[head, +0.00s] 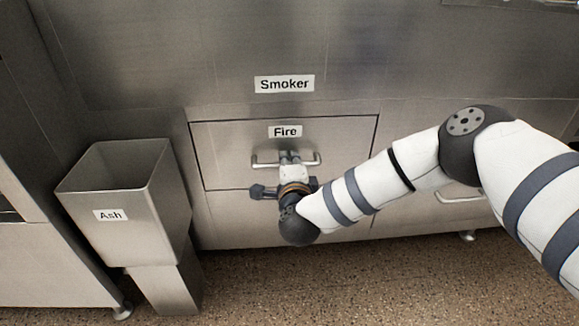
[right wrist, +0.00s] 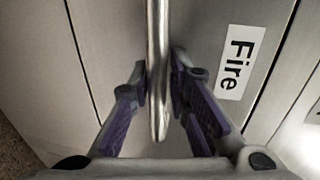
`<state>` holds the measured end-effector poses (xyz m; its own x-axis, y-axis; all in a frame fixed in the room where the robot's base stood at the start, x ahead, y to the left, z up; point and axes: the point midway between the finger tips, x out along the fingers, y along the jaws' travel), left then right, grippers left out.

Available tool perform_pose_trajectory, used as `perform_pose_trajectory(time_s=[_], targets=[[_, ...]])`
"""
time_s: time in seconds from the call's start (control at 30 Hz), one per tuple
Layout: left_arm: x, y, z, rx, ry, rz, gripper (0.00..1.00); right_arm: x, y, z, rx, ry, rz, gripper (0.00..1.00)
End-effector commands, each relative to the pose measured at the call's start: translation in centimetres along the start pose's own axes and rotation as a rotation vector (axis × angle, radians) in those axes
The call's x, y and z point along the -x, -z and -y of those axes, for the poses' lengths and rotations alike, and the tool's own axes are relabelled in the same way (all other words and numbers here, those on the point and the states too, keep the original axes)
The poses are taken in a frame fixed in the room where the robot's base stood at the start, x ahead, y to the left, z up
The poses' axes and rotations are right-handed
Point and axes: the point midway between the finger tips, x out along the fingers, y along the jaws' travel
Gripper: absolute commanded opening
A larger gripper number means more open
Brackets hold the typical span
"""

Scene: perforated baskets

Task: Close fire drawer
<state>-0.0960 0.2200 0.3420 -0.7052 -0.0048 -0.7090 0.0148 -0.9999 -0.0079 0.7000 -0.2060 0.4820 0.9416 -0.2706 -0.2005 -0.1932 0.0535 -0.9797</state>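The fire drawer (head: 225,150) is in the lower front of the smoker, under the "Smoker" label. Its front looks flush with the smoker face, with a thin dark seam around it. Its metal bar handle (head: 262,163) runs across below the "Fire" label (head: 285,131). My right gripper (head: 289,158) is at the middle of the handle. In the right wrist view the handle (right wrist: 158,70) runs between the two purple-padded fingers (right wrist: 160,88), which stand apart with gaps on both sides. The label also shows there (right wrist: 236,62). My left gripper is not in view.
A metal ash bin (head: 120,205) stands on the floor left of the drawer. Another handle (head: 460,197) is right of it, partly behind my right arm. The speckled floor (head: 370,285) in front is clear. A steel cabinet (head: 40,255) stands at the far left.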

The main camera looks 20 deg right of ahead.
Motion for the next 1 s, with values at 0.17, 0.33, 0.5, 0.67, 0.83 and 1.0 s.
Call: perform_pose_trajectory(time_s=[0.17, 0.33, 0.5, 0.67, 0.83, 1.0], targets=[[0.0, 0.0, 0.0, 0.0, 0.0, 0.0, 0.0, 0.0, 0.0, 0.1, -0.001, 0.002, -0.001, 0.33], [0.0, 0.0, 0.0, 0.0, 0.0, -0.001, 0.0, 0.0, 0.0, 0.1, -0.001, 0.001, 0.0, 0.33], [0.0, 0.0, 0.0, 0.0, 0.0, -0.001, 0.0, 1.6, -0.1, -0.1, -0.001, -0.003, 0.003, 0.33], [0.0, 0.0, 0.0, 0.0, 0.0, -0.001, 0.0, 5.9, -0.1, -0.1, -0.001, -0.004, 0.004, 0.33], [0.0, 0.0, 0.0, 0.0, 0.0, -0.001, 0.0, 10.0, -0.1, -0.1, -0.001, -0.003, 0.002, 0.33], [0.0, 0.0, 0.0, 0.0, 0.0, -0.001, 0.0, 11.9, 0.0, 0.0, -0.001, -0.001, 0.0, 0.33]])
